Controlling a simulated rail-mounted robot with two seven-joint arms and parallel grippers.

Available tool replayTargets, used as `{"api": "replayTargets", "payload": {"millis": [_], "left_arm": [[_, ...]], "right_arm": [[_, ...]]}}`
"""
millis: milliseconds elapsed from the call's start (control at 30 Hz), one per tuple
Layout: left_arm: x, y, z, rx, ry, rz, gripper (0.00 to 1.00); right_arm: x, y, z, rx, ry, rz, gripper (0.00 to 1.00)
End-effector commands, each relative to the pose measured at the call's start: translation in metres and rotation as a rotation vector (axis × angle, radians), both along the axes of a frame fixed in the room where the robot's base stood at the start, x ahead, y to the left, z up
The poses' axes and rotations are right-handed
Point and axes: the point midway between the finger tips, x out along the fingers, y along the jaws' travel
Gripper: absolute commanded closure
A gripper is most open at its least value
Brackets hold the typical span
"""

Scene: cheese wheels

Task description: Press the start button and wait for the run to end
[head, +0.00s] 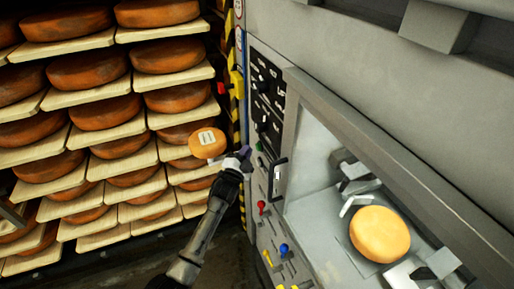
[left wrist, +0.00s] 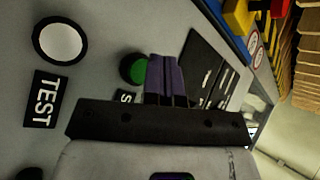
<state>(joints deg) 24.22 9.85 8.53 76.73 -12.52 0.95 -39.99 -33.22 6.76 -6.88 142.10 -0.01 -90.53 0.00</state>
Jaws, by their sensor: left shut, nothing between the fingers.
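The green button (left wrist: 133,69) sits on the grey machine panel in the left wrist view, with a black label below it that shows only an "S"; the rest is hidden by my gripper. It also shows small in the head view (head: 259,161). My left gripper (head: 244,154) is shut and empty at the panel's left edge. Its purple fingers (left wrist: 165,76) are right beside the green button in the wrist view; whether they touch it I cannot tell. A cheese wheel (head: 380,234) lies inside the machine's bay. My right gripper is not in view.
A white round button (left wrist: 60,40) with a TEST label is near the green one. Red and blue knobbed levers (head: 284,249) are lower on the panel. Shelves of cheese wheels (head: 80,71) fill the left. A labelled orange wheel (head: 207,142) is beside my gripper.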

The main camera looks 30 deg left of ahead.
Motion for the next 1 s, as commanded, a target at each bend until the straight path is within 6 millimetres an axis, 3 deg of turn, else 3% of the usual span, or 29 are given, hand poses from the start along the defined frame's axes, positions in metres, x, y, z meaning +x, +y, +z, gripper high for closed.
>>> {"api": "replayTargets", "payload": {"millis": [1000], "left_arm": [[0.0071, -0.0048, 0.0001, 0.0, 0.0, 0.0, 1.0]], "right_arm": [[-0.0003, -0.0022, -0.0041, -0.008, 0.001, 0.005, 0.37]]}}
